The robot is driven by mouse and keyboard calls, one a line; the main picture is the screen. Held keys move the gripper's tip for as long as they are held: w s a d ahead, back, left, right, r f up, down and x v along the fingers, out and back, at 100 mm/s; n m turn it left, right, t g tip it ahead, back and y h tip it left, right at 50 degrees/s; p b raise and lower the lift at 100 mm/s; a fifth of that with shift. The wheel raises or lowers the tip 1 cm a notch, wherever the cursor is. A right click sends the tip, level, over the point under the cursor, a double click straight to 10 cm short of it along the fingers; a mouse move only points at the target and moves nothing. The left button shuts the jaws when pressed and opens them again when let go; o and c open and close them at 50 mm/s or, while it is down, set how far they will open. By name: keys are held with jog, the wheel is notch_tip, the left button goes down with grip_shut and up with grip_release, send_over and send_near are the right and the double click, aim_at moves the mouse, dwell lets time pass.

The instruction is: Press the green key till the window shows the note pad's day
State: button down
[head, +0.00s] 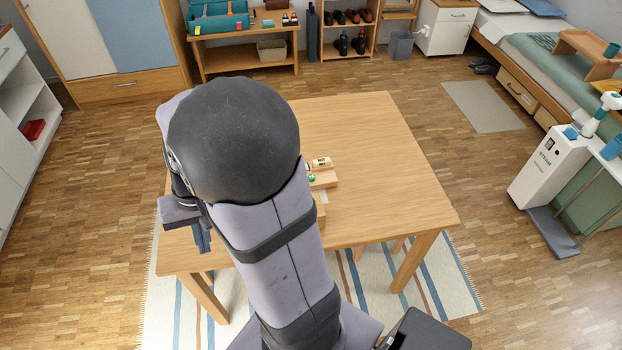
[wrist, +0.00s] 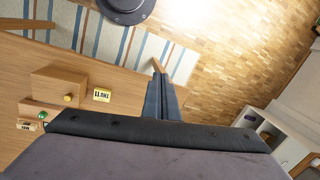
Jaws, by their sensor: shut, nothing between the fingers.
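The green key (wrist: 42,114) shows at the left of the wrist view, on a small wooden block. In the head view the green key (head: 311,178) is just right of my arm, which partly hides its block. A small pale window piece (wrist: 27,127) with dark marks is beside the key; its lettering is too small to read. A yellow-edged note pad (wrist: 103,95) lies on the table with dark print, turned and not surely legible. My gripper (head: 203,238) is shut and empty by the table's left edge, well away from the key; its fingers (wrist: 161,98) are together.
A wooden box (wrist: 58,88) with a yellow knob (wrist: 68,98) stands between the key and the pad. The wooden table (head: 385,170) is clear on its right side. A striped rug (head: 365,285) lies beneath. My arm hides the table's middle in the head view.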

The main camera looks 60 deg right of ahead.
jog(key=w+d+f+m+t+y+b, duration=0.1)
jog(key=w+d+f+m+t+b, duration=0.15)
jog(key=w+d+m, duration=0.55)
jog(key=m+t+h+b, duration=0.35)
jog(key=m+t, duration=0.25)
jog(key=m, duration=0.7)
send_over(314, 181)
notch_tip(314, 181, down, 8)
jog(key=f, duration=0.1)
jog(key=shift+d+r+b, duration=0.15)
jog(key=shift+r+b, duration=0.1)
jog(key=shift+b, duration=0.1)
jog(key=shift+f, duration=0.15)
jog(key=shift+f+b, duration=3.05)
jog(key=shift+f, duration=1.2)
jog(key=shift+f, duration=0.2)
jog(key=shift+f+b, duration=0.25)
jog(key=shift+b, duration=0.25)
